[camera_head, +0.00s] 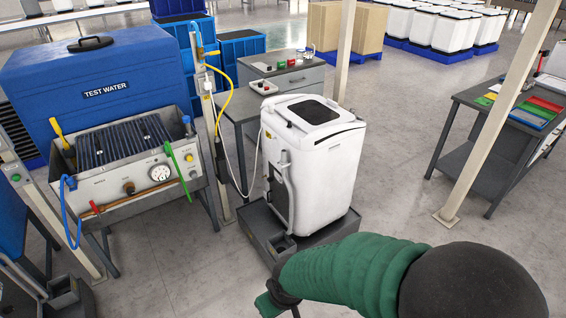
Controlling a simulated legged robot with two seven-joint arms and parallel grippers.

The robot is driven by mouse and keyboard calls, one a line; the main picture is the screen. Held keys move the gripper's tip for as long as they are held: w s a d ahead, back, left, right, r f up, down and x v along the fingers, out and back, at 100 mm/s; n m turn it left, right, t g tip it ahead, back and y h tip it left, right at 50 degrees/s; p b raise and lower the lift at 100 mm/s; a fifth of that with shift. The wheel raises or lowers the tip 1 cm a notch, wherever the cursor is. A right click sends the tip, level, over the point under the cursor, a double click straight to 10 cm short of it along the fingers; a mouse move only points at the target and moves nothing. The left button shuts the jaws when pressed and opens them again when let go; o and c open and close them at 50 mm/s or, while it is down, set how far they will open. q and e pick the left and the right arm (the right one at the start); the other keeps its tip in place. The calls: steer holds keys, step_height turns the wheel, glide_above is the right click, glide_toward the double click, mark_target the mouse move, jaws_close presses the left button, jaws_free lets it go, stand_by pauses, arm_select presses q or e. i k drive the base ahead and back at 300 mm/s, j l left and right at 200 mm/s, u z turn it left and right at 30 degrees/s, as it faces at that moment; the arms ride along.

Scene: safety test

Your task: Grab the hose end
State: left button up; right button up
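A thin white hose (236,172) loops down from the same post toward the white washing machine (318,165). A grey hose (290,195) runs down the machine's left side into the dark tray. A blue hose (68,212) hangs at the left of the metal test basin. I cannot tell which end the task means. My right gripper (273,301) is at the bottom edge, partly cut off, in front of the tray. My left gripper is out of view.
The machine stands in a dark tray (350,222) on the floor. The metal test basin (180,180) is on the left. A grey bench (285,80) stands behind the machine. A slanted post (500,110) and a table are at right. The floor between is clear.

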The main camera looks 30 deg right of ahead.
mark_target(284, 161)
steer(key=i+l+z, duration=0.1)
steer(key=i+z, duration=0.15)
steer(key=z, duration=0.2)
steer(key=i+z, duration=0.25)
steer(key=z, duration=0.25)
